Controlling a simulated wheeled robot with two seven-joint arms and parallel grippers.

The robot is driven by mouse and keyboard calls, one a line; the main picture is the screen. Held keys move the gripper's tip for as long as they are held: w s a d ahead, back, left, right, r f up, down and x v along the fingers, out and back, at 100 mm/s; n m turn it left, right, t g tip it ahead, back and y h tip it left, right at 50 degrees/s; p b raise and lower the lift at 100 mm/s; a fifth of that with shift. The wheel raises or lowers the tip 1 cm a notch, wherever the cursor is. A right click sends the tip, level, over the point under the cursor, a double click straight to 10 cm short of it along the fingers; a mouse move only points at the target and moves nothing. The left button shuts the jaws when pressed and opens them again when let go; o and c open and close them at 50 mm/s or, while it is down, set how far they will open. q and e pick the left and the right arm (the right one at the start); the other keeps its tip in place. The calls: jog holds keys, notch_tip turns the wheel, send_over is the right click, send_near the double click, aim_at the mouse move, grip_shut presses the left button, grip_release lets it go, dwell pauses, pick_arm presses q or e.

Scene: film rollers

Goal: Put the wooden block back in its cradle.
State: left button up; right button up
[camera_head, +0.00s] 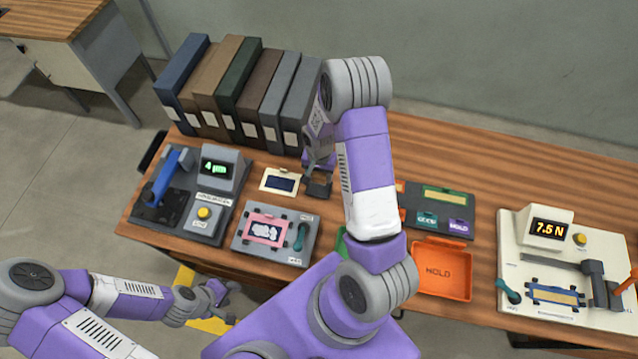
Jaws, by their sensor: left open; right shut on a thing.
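I cannot make out the wooden block or its cradle for certain. My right gripper (318,182) is over the table in front of the binders, pointing down beside a cream-framed card (280,181). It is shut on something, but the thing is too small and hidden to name. My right arm crosses the middle and hides part of the table behind it. My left gripper (222,296) is open and empty, low in front of the table's front edge.
Binders (240,85) stand at the back left. A gauge reading 4 µm (217,170) and a grey fixture with a pink frame (268,229) stand left. The back right is clear.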

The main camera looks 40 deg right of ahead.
notch_tip(320, 180, down, 2)
jog(key=shift+w+f, duration=0.15)
jog(key=shift+f, duration=1.95)
jog(key=shift+f+b, duration=0.1)
jog(key=shift+b, duration=0.25)
jog(key=o, duration=1)
notch_tip(320, 180, up, 12)
jog(key=shift+r+p, duration=0.2)
jog(key=shift+p, duration=0.45)
